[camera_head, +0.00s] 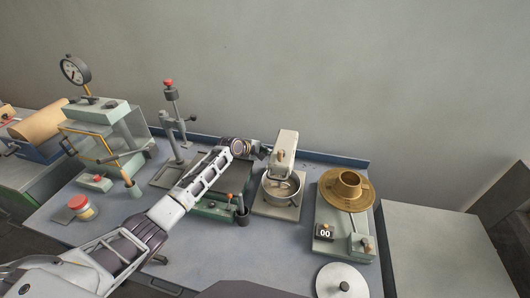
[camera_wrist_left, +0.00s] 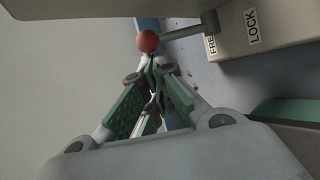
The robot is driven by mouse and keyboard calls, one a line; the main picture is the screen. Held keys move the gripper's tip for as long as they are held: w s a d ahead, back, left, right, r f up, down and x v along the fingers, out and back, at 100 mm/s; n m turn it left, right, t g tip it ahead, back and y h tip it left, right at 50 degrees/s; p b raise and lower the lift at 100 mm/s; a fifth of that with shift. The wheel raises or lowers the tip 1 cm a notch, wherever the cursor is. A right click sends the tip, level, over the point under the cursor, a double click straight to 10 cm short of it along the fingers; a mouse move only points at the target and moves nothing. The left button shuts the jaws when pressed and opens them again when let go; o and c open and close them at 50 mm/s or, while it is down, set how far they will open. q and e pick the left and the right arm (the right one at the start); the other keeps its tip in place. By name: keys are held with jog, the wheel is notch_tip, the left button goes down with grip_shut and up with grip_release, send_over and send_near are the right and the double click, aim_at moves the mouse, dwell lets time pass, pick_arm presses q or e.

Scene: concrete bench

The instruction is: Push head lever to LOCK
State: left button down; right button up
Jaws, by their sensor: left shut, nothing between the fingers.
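The mixer (camera_head: 286,141) stands at the bench's middle right, its cream head above a metal bowl (camera_head: 283,190). In the left wrist view, the head lever (camera_wrist_left: 185,34) is a grey rod with a red ball knob (camera_wrist_left: 148,41), sticking out from the cream housing (camera_wrist_left: 268,22). The LOCK label (camera_wrist_left: 252,25) and a partly cut-off FREE label (camera_wrist_left: 211,45) are on the housing. My left gripper (camera_head: 264,151) is at the left side of the mixer head. Its shut, empty fingertips (camera_wrist_left: 158,66) are close to the knob; I cannot tell whether they touch. The lever is not distinguishable in the head view.
A green-based device (camera_head: 212,211) lies under my left forearm. A press stand with a red knob (camera_head: 171,92) and a dial gauge machine (camera_head: 97,112) stand left. A white round lid (camera_head: 342,284) lies in front.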

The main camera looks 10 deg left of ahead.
pick_arm(q)
jog(key=shift+s+t, duration=0.15)
jog(key=shift+t, duration=0.15)
pick_arm(e)
jog(key=shift+a+r, duration=0.1)
jog(key=shift+a, duration=0.1)
pick_arm(q)
jog(key=shift+s+r+t, duration=0.1)
jog(key=shift+s+t, duration=0.1)
jog(key=shift+t, duration=0.1)
pick_arm(e)
jog(key=shift+d, duration=0.35)
